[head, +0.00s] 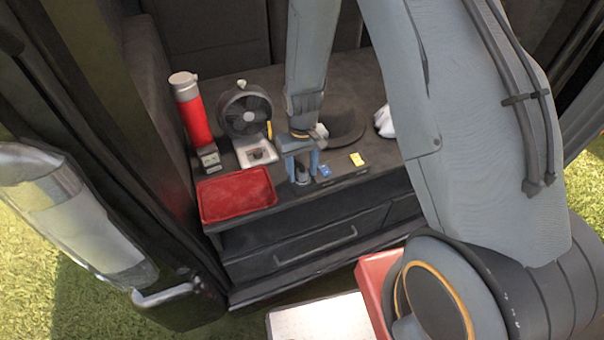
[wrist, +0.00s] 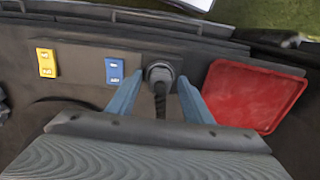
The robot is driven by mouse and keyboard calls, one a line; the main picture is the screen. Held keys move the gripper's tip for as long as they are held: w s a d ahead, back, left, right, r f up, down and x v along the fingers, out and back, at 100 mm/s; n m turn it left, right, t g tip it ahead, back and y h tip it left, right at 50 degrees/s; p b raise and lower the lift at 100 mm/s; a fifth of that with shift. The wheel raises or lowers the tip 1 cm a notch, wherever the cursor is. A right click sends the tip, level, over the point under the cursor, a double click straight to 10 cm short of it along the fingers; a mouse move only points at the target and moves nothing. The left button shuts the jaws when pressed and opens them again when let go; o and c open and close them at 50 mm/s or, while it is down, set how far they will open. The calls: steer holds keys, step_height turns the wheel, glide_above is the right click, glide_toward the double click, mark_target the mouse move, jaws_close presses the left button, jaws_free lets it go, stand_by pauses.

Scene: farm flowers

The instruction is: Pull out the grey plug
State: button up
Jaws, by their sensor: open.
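The grey plug (wrist: 160,74) sits in the dark panel along the front of the dark worktop, with a dark cable running from it toward my gripper. My gripper (wrist: 160,82) is open, with one blue finger on each side of the plug and its cable in the wrist view. I cannot tell whether the fingers touch it. In the head view my gripper (head: 302,165) points down at the worktop's front edge, and the plug (head: 303,176) shows as a small dark shape between the fingers.
A blue switch (wrist: 115,71) and a yellow switch (wrist: 46,62) are beside the plug. A red tray (head: 237,195) lies on the worktop left of my gripper. A red flask (head: 193,115), a black fan (head: 245,112) and a dark hat (head: 343,127) stand behind.

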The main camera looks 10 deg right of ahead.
mark_target(302, 167)
stand_by(0.3)
jaws_close()
steer(key=shift+r, duration=0.15)
steer(key=shift+r+p, duration=2.2)
steer(key=shift+r, duration=0.7)
